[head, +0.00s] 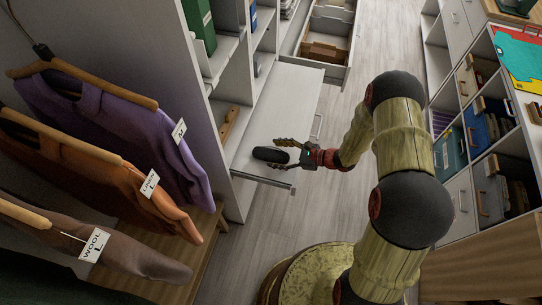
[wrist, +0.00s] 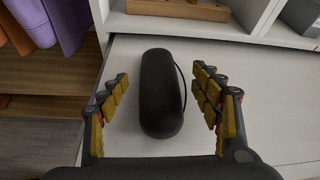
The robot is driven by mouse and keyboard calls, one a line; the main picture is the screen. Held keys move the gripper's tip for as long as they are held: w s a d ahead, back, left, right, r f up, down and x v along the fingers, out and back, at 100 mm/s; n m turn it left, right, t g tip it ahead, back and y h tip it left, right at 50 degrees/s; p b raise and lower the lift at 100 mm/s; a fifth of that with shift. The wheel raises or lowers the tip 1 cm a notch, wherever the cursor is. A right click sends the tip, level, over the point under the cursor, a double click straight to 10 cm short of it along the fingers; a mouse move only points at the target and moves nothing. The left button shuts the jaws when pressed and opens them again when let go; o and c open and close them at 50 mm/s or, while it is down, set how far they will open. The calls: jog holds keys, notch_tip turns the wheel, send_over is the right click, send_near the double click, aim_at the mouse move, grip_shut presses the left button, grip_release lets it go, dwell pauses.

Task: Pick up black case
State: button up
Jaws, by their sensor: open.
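The black case (wrist: 161,95) is an elongated, rounded dark case with a thin cord or strap along its right side in the wrist view. It lies on a pale shelf board. In the head view the black case (head: 270,155) sits near the front end of the white pull-out surface (head: 283,108). My gripper (wrist: 160,105) is open, with its yellow-padded fingers on either side of the case and visible gaps between them and it. In the head view my gripper (head: 287,153) is at the case, and its fingers partly overlap it.
Clothes on hangers, including a purple sweater (head: 105,115), hang left of the surface. A wooden piece (wrist: 178,9) lies in the cubby behind the case. An open drawer (head: 325,45) stands farther back. Cubbies with folders (head: 480,130) line the right, with floor between.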

aim_at(274, 154)
jog(key=shift+b+x, duration=0.4)
jog(key=shift+x, duration=1.5)
jog(key=shift+s, duration=0.15)
jog(key=shift+c, duration=0.9)
jog(key=c, duration=1.1)
jog(key=shift+c, duration=0.2)
